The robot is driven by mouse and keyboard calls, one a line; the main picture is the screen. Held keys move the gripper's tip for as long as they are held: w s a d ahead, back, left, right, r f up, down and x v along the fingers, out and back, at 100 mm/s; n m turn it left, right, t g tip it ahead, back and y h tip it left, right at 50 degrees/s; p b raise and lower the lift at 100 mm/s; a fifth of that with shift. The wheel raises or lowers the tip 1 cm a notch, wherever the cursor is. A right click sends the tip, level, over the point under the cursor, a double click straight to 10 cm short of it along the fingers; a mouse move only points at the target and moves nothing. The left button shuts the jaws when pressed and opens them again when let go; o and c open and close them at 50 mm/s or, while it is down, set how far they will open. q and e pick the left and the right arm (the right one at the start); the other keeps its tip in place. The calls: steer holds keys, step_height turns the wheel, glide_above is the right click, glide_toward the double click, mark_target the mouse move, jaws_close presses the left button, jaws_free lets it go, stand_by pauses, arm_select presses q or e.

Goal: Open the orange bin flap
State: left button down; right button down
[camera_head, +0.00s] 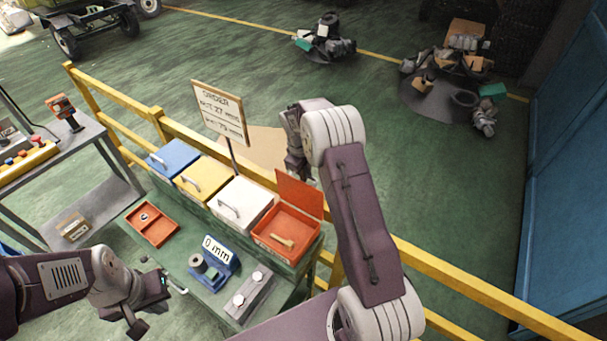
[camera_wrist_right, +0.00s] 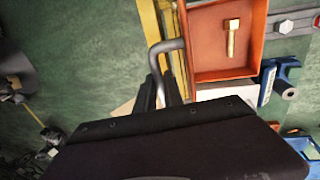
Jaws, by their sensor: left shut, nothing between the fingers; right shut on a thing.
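The orange bin (camera_head: 287,233) stands at the right end of the bin row, with a bolt (camera_head: 283,241) lying inside. Its orange flap (camera_head: 303,197) is raised, standing up at the bin's far edge. My right gripper (camera_head: 297,168) is behind the flap and partly hidden by my arm. In the right wrist view, the right gripper (camera_wrist_right: 161,97) is shut on the flap's grey curved handle (camera_wrist_right: 164,47); the bin's interior (camera_wrist_right: 207,42) and bolt (camera_wrist_right: 231,38) show beside it. My left gripper (camera_head: 152,305) is shut and empty, low at the left near the table.
Blue (camera_head: 172,157), yellow (camera_head: 204,177) and white (camera_head: 245,203) bins, lids closed, stand left of the orange one. A yellow rail (camera_head: 440,268) runs behind.

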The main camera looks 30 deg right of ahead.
stand_by(0.3)
steer(key=c, duration=1.5)
jaws_free()
steer(key=shift+w, duration=0.1)
steer(key=shift+o, duration=0.2)
